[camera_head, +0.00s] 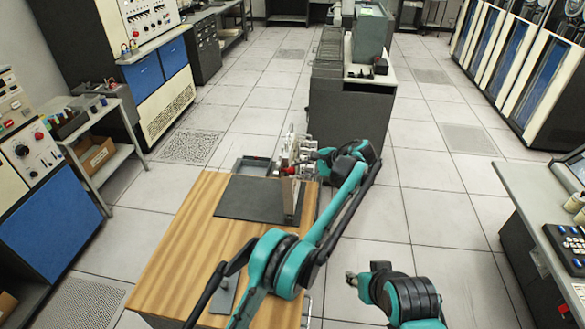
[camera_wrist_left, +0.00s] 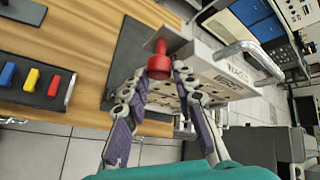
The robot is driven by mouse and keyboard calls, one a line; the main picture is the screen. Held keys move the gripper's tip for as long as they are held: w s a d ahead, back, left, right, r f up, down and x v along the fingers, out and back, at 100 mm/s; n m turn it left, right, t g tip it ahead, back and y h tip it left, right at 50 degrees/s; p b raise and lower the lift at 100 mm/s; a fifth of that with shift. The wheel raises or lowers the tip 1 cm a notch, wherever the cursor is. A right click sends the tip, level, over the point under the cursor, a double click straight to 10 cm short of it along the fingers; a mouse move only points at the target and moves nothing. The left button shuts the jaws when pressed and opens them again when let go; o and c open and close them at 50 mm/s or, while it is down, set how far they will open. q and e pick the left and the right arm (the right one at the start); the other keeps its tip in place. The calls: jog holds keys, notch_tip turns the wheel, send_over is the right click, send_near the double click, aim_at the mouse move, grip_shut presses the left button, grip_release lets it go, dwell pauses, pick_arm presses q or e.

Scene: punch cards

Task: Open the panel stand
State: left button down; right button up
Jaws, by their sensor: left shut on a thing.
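The panel stand (camera_head: 288,203) is upright at the right edge of a dark mat on the wooden table, seen nearly edge-on. In the left wrist view it is a light panel (camera_wrist_left: 215,75) with printed labels. A red knob (camera_wrist_left: 159,62) sticks out from it. My left gripper (camera_head: 303,168) is at the stand; in the wrist view its purple-padded fingers (camera_wrist_left: 163,82) close around the knob's base, which they partly hide. My right gripper (camera_head: 351,277) is low, right of the table and apart from the stand; its jaw opening is unclear.
The dark mat (camera_head: 248,198) lies on the wooden table (camera_head: 180,235). A dark tray (camera_head: 252,167) is at the table's back. A holder with blue, yellow and red pieces (camera_wrist_left: 34,78) shows in the wrist view. A grey cabinet (camera_head: 348,110) stands behind; floor right of the table is clear.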

pick_arm(q)
jog(key=shift+s+d+f, duration=0.35)
jog(key=shift+d+f, duration=0.3)
jog(key=shift+d, duration=0.05)
jog(key=c, duration=1.3)
grip_release()
jog(key=shift+o, duration=0.2)
jog(key=shift+w+f, duration=0.1)
jog(key=shift+w, duration=0.05)
jog(key=shift+r, duration=0.25)
jog(key=v, duration=1.2)
jog(key=shift+a, duration=0.15)
